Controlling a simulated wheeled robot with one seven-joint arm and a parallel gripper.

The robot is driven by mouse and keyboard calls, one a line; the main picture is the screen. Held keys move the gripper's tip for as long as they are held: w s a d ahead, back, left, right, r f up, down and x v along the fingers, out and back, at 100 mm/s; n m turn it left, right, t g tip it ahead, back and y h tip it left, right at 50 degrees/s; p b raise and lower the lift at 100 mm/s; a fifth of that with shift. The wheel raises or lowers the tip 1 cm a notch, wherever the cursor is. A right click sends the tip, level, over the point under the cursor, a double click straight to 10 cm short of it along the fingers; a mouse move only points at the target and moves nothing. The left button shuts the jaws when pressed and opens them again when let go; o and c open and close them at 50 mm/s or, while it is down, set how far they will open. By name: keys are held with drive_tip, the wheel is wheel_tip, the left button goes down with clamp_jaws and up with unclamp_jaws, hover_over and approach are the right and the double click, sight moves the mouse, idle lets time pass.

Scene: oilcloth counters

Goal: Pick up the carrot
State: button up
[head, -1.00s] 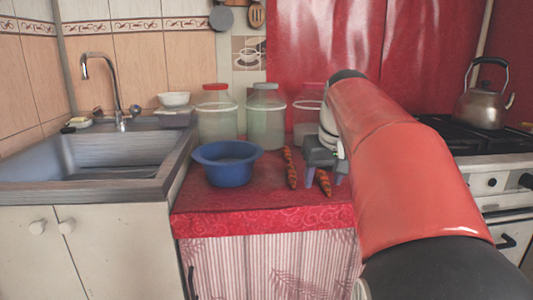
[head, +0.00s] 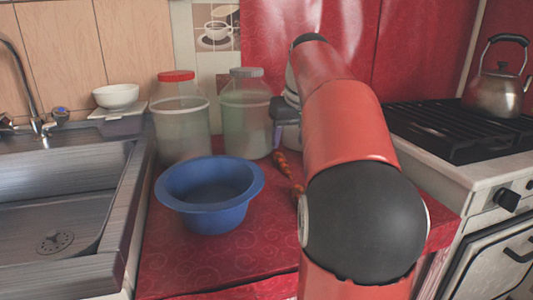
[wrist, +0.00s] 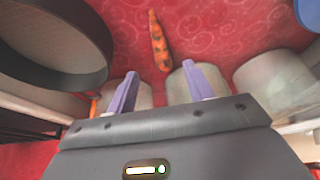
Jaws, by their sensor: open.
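An orange carrot (wrist: 158,40) with dark marks lies on the red patterned cloth in the wrist view. In the head view a carrot (head: 283,163) shows on the counter, its near part running beside my arm. My gripper (wrist: 160,69) is open, its two purple fingers apart. The carrot's lower end in the wrist view shows between the fingertips, with nothing gripped. A small orange piece (wrist: 94,105) shows left of the fingers; I cannot tell what it is. My arm hides most of the gripper in the head view.
A blue bowl (head: 210,217) stands left of the carrot. Glass jars (head: 181,130) stand behind it. A dark round pan (wrist: 50,75) is close on the left in the wrist view. A sink (head: 60,205) is at left, a stove (head: 455,130) with a kettle at right.

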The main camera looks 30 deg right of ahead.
sight(282, 159)
drive_tip(key=x, duration=0.4)
drive_tip(key=w+b+x, duration=0.1)
drive_tip(key=x, duration=0.3)
drive_tip(key=shift+r, duration=0.25)
drive_tip(key=c, duration=1.1)
